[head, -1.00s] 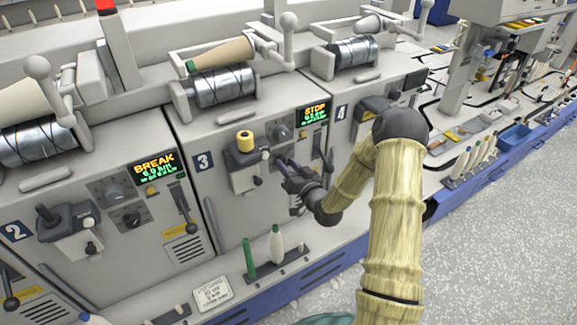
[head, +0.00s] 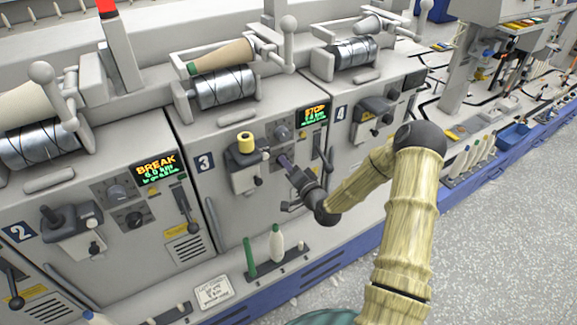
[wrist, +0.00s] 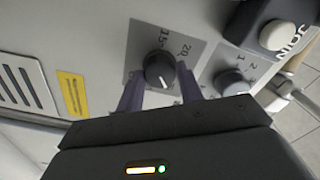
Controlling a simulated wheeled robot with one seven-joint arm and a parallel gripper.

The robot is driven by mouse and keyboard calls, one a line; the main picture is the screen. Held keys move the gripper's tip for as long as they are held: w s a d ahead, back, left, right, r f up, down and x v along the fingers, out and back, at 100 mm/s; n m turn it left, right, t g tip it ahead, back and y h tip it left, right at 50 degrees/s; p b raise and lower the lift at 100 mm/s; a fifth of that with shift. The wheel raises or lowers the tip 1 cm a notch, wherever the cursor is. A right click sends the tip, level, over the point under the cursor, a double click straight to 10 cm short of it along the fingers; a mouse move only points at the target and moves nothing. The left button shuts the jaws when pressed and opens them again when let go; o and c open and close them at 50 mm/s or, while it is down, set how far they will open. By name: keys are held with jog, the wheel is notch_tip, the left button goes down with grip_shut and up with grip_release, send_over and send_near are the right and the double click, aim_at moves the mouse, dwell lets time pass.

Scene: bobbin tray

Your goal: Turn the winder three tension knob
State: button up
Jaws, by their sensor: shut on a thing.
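Winder three (head: 228,200) stands mid-picture in the head view, marked with a white 3 on a dark plate. Its panel has an upper knob (head: 282,132) in plain sight; my fingers cover the lower one in that view. My gripper (head: 284,160) reaches the panel from the lower right. In the wrist view, the lower round dark knob (wrist: 159,70) has a white pointer line and a scale with 15 and 20. My purple fingers (wrist: 160,88) are on either side of it, shut on it. The upper knob, marked 1 and 2, also shows there (wrist: 232,82).
Winder three's display (head: 314,113) reads STOP. A black lever (head: 329,158) is right of my fingers. A green and a white bobbin (head: 276,242) stand on the ledge below. Winder two's display (head: 158,168) reads BREAK.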

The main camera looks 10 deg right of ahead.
jog(key=shift+f, duration=0.1)
jog(key=o, duration=1)
jog(key=shift+s, duration=0.1)
jog(key=v, duration=1.7)
jog(key=shift+s, duration=0.1)
